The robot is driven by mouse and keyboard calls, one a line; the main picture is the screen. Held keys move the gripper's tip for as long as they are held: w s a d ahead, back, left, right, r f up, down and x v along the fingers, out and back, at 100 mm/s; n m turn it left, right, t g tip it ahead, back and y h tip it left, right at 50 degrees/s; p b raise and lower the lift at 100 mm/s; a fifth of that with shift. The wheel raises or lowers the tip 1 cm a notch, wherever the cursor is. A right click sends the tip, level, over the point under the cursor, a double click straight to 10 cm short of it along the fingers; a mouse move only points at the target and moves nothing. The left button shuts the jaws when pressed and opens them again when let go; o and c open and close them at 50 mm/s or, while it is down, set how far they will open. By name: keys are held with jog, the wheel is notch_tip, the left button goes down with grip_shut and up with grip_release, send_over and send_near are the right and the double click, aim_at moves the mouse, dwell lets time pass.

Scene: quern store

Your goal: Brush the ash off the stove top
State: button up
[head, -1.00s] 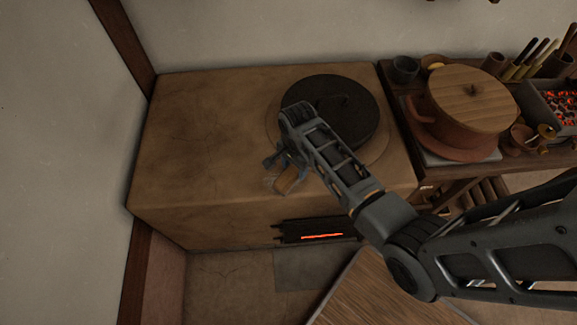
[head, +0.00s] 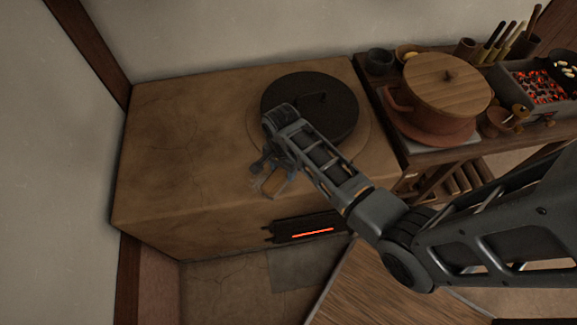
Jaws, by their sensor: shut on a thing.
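The clay stove (head: 180,140) stands against the wall, with a tan, faintly cracked top. A round black lid or plate (head: 325,95) lies on it at the right. My gripper (head: 268,180) is over the stove's front part, just in front of the black plate. It is shut on a small tan-brown thing (head: 275,184), likely the brush, mostly hidden by my wrist. I cannot tell whether it touches the stove top. I cannot make out ash clearly on the top at this distance.
A glowing fire slot (head: 312,232) is in the stove's front. To the right, a table holds a clay pot with a wooden lid (head: 447,84), cups and a brazier of glowing coals (head: 535,84). The stove top's left half is clear.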

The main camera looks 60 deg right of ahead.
jog(key=shift+w+a+r, duration=0.1)
jog(key=shift+w+a, duration=0.75)
jog(key=shift+w, duration=0.1)
send_over(251, 184)
jog(key=shift+f+b, duration=0.2)
jog(key=shift+b, duration=0.1)
jog(key=shift+r, duration=0.1)
jog(key=shift+s+d+r+p, duration=0.1)
jog(key=shift+s+d+p, duration=0.25)
jog(key=shift+s+d, duration=2.7)
jog(key=shift+d, duration=0.05)
jog(key=shift+s+d, duration=1.15)
